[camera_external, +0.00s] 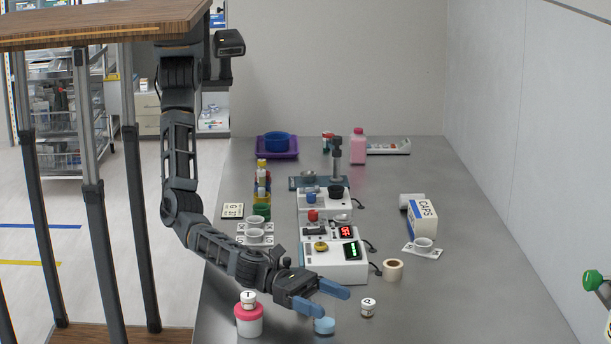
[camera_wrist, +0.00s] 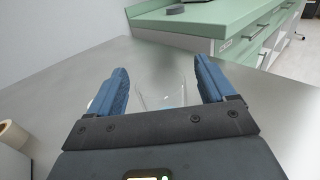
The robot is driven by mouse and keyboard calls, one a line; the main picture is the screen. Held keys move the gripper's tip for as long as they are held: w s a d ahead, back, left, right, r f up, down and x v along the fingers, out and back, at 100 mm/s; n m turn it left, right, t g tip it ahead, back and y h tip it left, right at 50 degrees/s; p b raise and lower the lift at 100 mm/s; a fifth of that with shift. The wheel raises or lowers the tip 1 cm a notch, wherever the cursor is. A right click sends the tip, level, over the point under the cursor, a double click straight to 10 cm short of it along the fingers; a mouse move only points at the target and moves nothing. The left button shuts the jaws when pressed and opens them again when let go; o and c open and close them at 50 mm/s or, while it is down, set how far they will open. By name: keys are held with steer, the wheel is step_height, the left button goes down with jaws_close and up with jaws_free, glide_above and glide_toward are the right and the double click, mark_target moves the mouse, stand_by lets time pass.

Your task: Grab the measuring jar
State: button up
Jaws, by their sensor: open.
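The measuring jar (camera_wrist: 162,94) is a clear, see-through vessel. In the wrist view it stands between the two blue fingers of my gripper (camera_wrist: 161,66), with a gap on either side. In the external view my gripper (camera_external: 332,299) is low over the front of the grey table, with its fingers spread apart. A light blue patch (camera_external: 324,325) shows just below the fingers, apparently the jar's lower part or contents. Its clear walls are hard to make out there. My gripper is open and around the jar, not visibly pressing on it.
Left of my gripper stands a white tub with a red lid (camera_external: 249,320), a small white jar on top. Devices (camera_external: 335,262) stand behind. The table's right front is clear.

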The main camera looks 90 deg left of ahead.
steer(key=shift+c, duration=0.5)
steer(key=c, duration=0.9)
steer(key=shift+c, duration=0.4)
steer(key=shift+r, duration=0.15)
